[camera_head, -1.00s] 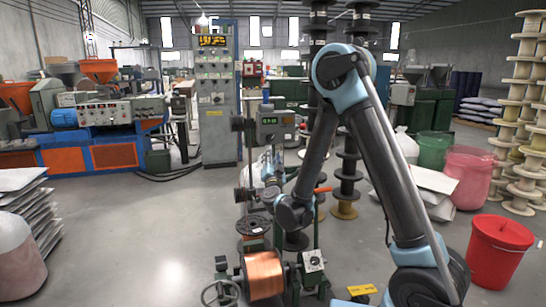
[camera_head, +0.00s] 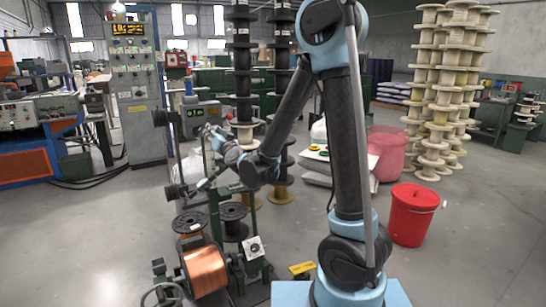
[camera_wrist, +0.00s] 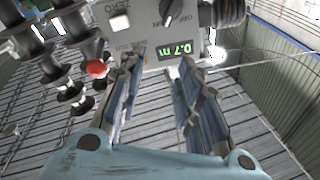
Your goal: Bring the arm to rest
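My gripper (camera_head: 213,137) is at the end of my bent arm, in front of a grey counter unit (camera_head: 195,114) with a green display. In the wrist view, my gripper (camera_wrist: 158,68) has its two fingers apart with nothing between them. The counter unit (camera_wrist: 158,22) lies beyond the fingertips, its display reading 0.7 m. Whether the fingertips touch it, I cannot tell. A copper spool (camera_head: 206,270) sits low on the winding machine in the head view. Two dark spools, one on the left (camera_head: 190,224) and one on the right (camera_head: 234,216), stand behind it.
A red bucket (camera_head: 410,218) stands on the floor to the right. Behind it are a pink bin (camera_head: 384,155) and stacked pale spools (camera_head: 445,100). Tall stacks of black spools (camera_head: 243,75) stand behind my arm. A grey control cabinet (camera_head: 136,90) is at left. Open floor lies at right.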

